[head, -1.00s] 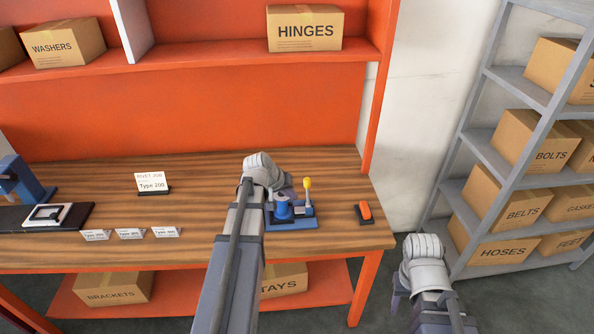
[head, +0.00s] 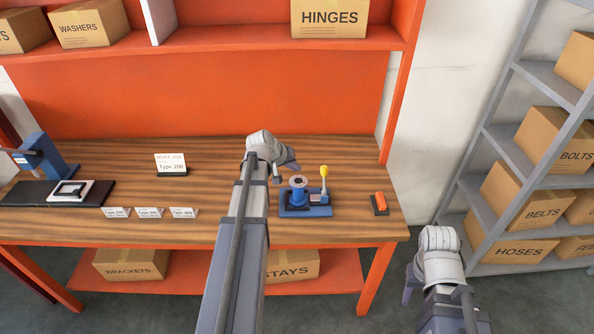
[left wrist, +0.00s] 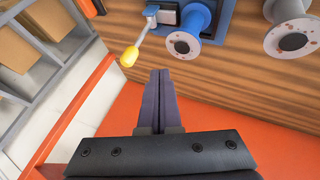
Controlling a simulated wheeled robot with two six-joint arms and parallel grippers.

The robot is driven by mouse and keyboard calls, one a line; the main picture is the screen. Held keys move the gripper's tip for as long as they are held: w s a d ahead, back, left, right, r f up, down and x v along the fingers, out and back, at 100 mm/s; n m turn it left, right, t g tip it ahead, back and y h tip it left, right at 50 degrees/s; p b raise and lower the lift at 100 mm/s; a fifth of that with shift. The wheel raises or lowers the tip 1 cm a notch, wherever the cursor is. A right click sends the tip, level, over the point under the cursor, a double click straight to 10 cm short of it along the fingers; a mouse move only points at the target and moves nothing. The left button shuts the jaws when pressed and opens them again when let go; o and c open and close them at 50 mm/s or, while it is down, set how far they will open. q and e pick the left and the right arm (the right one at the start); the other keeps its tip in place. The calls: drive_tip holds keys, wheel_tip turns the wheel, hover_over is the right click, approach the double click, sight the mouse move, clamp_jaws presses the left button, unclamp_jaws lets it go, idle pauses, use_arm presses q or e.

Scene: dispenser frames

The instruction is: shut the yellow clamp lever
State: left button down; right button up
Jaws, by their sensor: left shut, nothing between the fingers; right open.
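The yellow clamp lever (head: 324,171) stands upright at the right side of a blue fixture (head: 321,211) on the wooden bench. My right gripper (head: 408,295) is open and empty, low, off the bench's right end.
An orange switch (head: 380,202) sits right of the fixture. A second spool (left wrist: 292,40) shows in the left wrist view. Small cards (head: 150,213) and a sign (head: 171,164) stand further left. The bench between sign and left arm is clear.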

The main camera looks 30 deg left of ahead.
sight(324, 182)
use_arm(q)
drive_tip(key=b+x, duration=0.5)
drive_tip(key=x, duration=0.3)
drive_tip(key=shift+f, duration=0.1)
drive_tip(key=shift+w+d+r+p, duration=0.2)
drive_tip(key=shift+w+d+r, duration=0.1)
drive_tip(key=shift+w+d, duration=0.3)
drive_tip(key=shift+w+d+r+p, duration=0.25)
drive_tip(key=shift+w+d, duration=0.2)
drive_tip(key=shift+d, duration=0.4)
drive_tip(key=shift+a, duration=0.1)
